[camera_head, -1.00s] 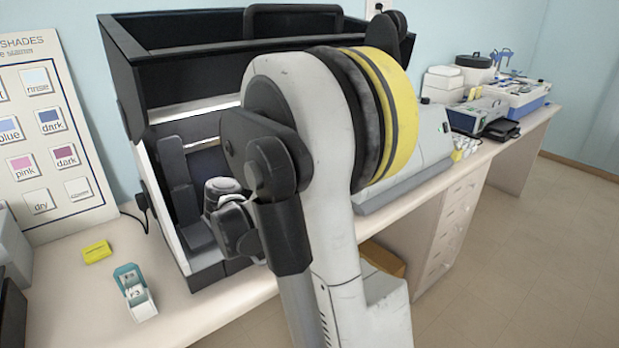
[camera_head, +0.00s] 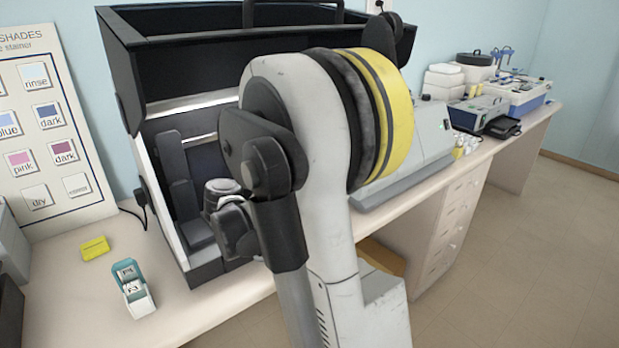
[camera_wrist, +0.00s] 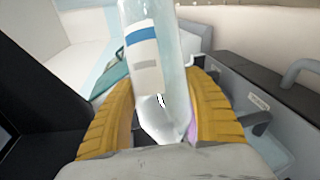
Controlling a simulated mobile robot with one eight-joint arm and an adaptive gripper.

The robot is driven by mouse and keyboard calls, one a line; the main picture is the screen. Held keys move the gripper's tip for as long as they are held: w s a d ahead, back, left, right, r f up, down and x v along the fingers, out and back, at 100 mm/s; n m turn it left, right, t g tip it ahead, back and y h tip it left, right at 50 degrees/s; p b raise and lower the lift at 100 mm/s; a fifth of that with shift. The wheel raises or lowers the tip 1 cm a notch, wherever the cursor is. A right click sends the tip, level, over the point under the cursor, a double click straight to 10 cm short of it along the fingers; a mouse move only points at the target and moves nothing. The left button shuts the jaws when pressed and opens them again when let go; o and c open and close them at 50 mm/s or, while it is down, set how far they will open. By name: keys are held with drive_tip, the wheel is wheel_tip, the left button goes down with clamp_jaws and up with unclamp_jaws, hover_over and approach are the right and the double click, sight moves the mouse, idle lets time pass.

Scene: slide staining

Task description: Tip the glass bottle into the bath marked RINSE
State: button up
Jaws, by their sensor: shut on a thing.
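In the wrist view, my gripper (camera_wrist: 162,100) is shut on the clear glass bottle (camera_wrist: 168,75). Its yellow ridged fingers press on both sides of it. The bottle has a white label with a blue band and appears slightly tilted in the picture. A pinkish patch shows low on its right side. A dark-rimmed grey container (camera_wrist: 285,120) lies to the right, with a small label too blurred to read. I cannot tell whether it is the RINSE bath. In the head view, my arm hides the gripper and bottle.
A tall black-and-white cabinet (camera_head: 185,55) stands open-fronted behind my arm. A shade chart (camera_head: 60,125) leans at the left wall. A yellow block (camera_head: 95,247) and a teal-and-white container (camera_head: 133,290) sit on the bench (camera_head: 70,310). Other equipment stands along the bench at right.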

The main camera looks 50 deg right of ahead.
drive_tip(key=shift+r, duration=0.1)
idle(0.3)
drive_tip(key=shift+w+r+n, duration=0.15)
drive_tip(key=shift+r+n, duration=0.25)
drive_tip(key=shift+r, duration=0.2)
drive_tip(key=shift+f, duration=0.1)
idle(1.0)
drive_tip(key=shift+f+m, duration=0.5)
drive_tip(key=shift+f, duration=0.1)
drive_tip(key=shift+m+t+y, duration=0.3)
drive_tip(key=shift+m+y, duration=0.1)
drive_tip(key=shift+m, duration=0.4)
wheel_tip(320, 180, up, 6)
drive_tip(key=p, duration=0.5)
drive_tip(key=shift+f+p, duration=0.15)
drive_tip(key=shift+p, duration=0.2)
